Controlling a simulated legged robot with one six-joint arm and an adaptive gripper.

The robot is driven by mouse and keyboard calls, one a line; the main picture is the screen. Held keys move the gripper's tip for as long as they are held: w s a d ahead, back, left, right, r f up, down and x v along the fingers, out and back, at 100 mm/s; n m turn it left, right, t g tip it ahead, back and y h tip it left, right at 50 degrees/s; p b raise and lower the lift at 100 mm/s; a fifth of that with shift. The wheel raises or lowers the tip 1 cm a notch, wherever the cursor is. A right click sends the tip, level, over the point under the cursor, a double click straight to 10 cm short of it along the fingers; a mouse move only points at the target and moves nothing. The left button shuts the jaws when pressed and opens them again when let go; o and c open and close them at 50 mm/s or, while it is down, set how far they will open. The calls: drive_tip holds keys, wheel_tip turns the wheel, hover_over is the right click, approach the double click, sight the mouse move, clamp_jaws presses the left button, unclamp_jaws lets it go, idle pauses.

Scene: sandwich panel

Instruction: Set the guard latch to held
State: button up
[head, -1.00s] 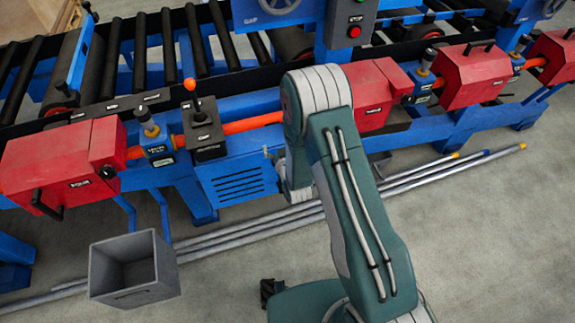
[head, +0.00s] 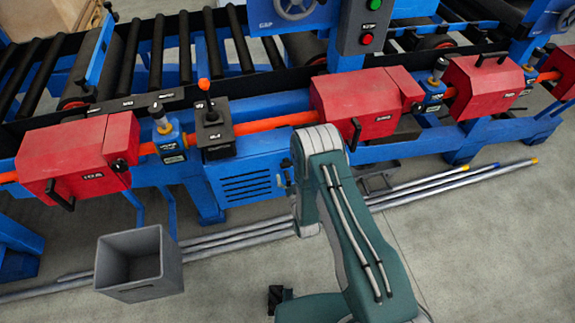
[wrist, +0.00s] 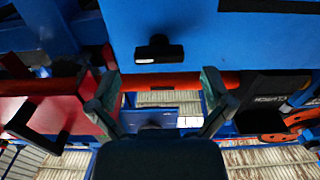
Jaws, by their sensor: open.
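In the head view, a small blue block with a grey-black knob (head: 161,119) sits at the right end of the left red guard (head: 82,158). A similar knobbed block (head: 436,75) stands right of the middle red guard (head: 355,104). The labels are too small to read, so I cannot tell which part is the guard latch. In the wrist view, a black knob or latch (wrist: 159,49) with a small pale label sits on a blue panel (wrist: 200,35). My gripper (wrist: 160,82) is open and empty below it in the picture, apart from it. In the head view my arm hides the gripper.
An orange bar (head: 270,122) runs between the guards. A black box with an orange-tipped lever (head: 213,135) stands on it. A grey bin (head: 172,265) and long pipes (head: 235,235) lie on the floor in front.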

sight(288, 167)
drive_tip(key=shift+x, duration=2.1)
drive_tip(key=c, duration=1)
drive_tip(key=shift+c, duration=0.2)
